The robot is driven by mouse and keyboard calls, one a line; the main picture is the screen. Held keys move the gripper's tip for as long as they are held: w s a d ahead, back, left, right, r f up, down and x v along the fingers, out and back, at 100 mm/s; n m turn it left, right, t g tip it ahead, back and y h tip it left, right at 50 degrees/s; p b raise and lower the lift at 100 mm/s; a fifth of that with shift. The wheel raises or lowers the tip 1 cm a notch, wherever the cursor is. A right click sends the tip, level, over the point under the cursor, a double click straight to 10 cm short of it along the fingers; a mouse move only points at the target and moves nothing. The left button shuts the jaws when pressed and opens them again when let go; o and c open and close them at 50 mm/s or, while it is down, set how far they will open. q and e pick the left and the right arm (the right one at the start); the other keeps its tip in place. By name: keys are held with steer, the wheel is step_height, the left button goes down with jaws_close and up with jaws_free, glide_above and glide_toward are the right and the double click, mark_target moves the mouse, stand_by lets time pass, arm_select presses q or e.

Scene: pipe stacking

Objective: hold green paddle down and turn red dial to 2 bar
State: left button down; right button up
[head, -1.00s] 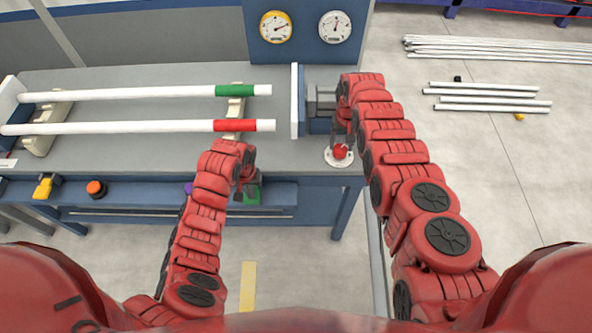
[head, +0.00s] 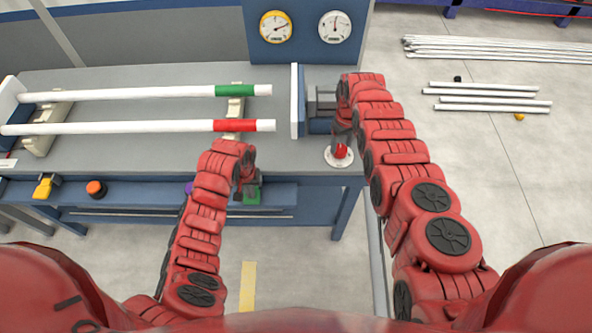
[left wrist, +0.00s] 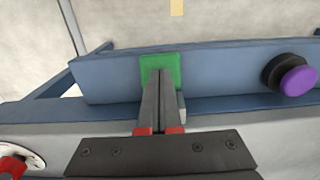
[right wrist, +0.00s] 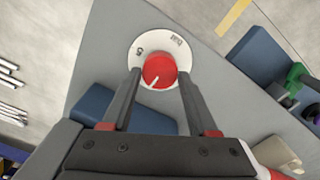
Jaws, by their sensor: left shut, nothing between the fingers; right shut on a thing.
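The green paddle (head: 252,197) is on the bench's front rail, and it also shows in the left wrist view (left wrist: 160,60). My left gripper (left wrist: 160,78) is shut and empty, its fingertips at the paddle; I cannot tell how far the paddle is pressed. The red dial (right wrist: 160,68) sits on a white marked plate (right wrist: 137,48); its white pointer points to the lower left in the right wrist view. My right gripper (right wrist: 160,82) is shut on the dial, one finger on each side. The dial shows in the head view (head: 341,152) below my right gripper.
A yellow-rimmed gauge (head: 276,27) and a white-rimmed gauge (head: 335,27) are on the back panel; their scales are too small to read. Two white pipes with green (head: 235,90) and red (head: 235,126) bands lie on the bench. A purple button (left wrist: 297,80) is near the paddle.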

mark_target(340, 148)
arm_select(q)
steer(key=shift+s+f, duration=0.15)
steer(key=shift+s, duration=0.05)
arm_select(e)
steer(key=shift+s+f, duration=0.15)
arm_select(q)
steer(key=shift+w+r, duration=0.2)
steer(key=shift+r, duration=1.9)
arm_select(e)
steer(key=o, duration=1.2)
steer(key=shift+w, duration=0.2)
steer(key=shift+d+r, duration=0.1)
steer(key=shift+r, duration=2)
